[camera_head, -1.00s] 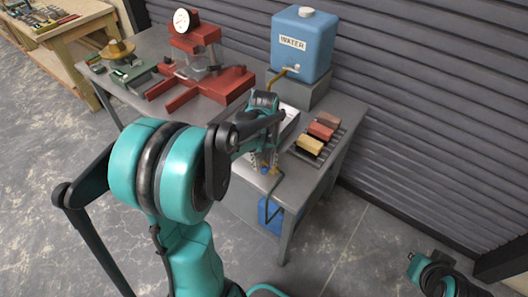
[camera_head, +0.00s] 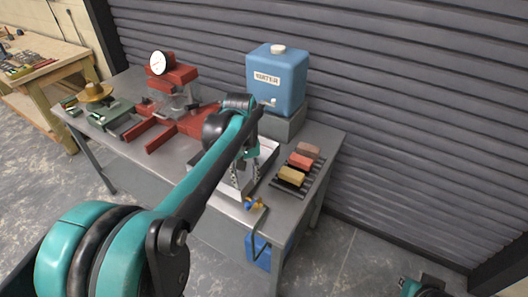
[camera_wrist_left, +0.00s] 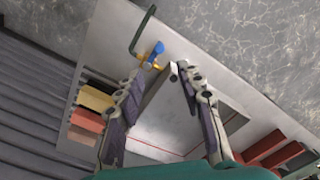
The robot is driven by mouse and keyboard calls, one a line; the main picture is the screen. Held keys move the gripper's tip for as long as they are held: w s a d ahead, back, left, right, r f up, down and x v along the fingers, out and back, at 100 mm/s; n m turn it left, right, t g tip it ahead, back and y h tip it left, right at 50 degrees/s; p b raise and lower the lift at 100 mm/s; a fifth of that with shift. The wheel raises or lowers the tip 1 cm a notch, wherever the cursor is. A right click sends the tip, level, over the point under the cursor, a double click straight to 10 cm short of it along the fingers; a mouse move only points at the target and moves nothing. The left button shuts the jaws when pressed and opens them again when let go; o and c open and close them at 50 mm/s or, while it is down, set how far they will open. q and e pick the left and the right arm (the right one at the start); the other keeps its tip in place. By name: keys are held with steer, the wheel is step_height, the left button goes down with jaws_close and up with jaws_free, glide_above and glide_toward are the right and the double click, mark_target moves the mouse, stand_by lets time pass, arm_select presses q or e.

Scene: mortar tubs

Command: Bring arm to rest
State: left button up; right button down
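My left arm reaches in from the lower left in the head view. Its gripper (camera_head: 245,180) hangs over the front part of the grey metal table (camera_head: 222,207), fingers pointing down. In the left wrist view the two fingers (camera_wrist_left: 158,76) lean towards each other but stay apart, with nothing held between them. A small tap with a blue handle (camera_wrist_left: 157,49) shows just beyond the fingertips; it also shows at the table's front edge in the head view (camera_head: 255,204). Whether the fingers touch anything is unclear. Only a teal and black piece of my right arm shows at the lower right.
A blue water container (camera_head: 277,85) stands on a grey block at the back. A rack with coloured blocks (camera_head: 298,172) lies right of my gripper. A red press (camera_head: 180,90) stands left. A blue canister (camera_head: 257,252) is below the table. The floor right of the table is clear.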

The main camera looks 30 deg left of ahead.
arm_select(q)
steer(key=s+d+f+m+t, duration=0.2)
steer(key=s+d+m+t, duration=0.5)
steer(key=s+d, duration=0.3)
steer(key=shift+s+d+f+m, duration=0.15)
steer(key=shift+d+m, duration=0.35)
steer(key=shift+d, duration=0.7)
